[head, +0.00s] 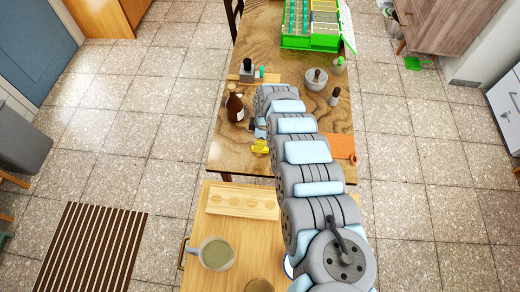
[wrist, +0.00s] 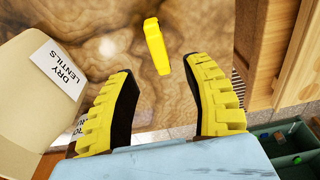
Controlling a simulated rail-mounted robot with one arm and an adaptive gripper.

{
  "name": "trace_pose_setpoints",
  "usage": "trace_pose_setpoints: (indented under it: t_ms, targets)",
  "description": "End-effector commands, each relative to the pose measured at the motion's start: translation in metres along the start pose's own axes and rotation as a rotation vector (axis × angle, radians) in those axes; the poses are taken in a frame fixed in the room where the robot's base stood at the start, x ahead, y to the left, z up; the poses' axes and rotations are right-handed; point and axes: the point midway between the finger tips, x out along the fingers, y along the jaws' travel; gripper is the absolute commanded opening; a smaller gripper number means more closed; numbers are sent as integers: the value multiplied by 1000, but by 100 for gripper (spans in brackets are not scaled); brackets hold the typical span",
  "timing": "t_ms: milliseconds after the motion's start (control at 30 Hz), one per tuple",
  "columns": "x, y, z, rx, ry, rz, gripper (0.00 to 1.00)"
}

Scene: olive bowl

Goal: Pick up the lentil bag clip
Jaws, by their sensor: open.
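The lentil bag clip (wrist: 156,47) is a small bright yellow bar in the wrist view, lying on the brown patterned tabletop. My gripper (wrist: 160,67) has two ridged yellow fingers spread wide and nothing between them. The clip lies just beyond the fingertips, roughly in line with the gap. A beige package (wrist: 25,85) with a "DRY LENTILS" label (wrist: 57,71) stands to the left, partly behind the left finger. In the head view, yellow parts (head: 260,147) show beside my arm over the table; I cannot tell finger from clip there.
The wooden table (head: 190,150) ends near the clip's right in the wrist view. In the head view, a dark bottle (head: 234,107), a mortar (head: 315,80) and a green crate (head: 309,43) stand farther back. A jug (head: 215,253) and a wooden board (head: 237,205) are nearer.

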Motion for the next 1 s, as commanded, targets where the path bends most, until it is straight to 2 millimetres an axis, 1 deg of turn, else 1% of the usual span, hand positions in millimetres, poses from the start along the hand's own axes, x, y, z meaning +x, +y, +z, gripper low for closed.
trace_pose_setpoints:
  t_ms: [167, 367, 500, 600, 967, 1000]
  targets:
    - [7, 0, 0, 0, 1, 0, 50]
    - [26, 1, 5, 0, 2, 4, 50]
    - [43, -1, 6, 1, 2, 0, 50]
    - [50, -1, 6, 1, 2, 2, 50]
    - [53, 0, 8, 2, 0, 3, 50]
    - [53, 0, 8, 2, 0, 3, 47]
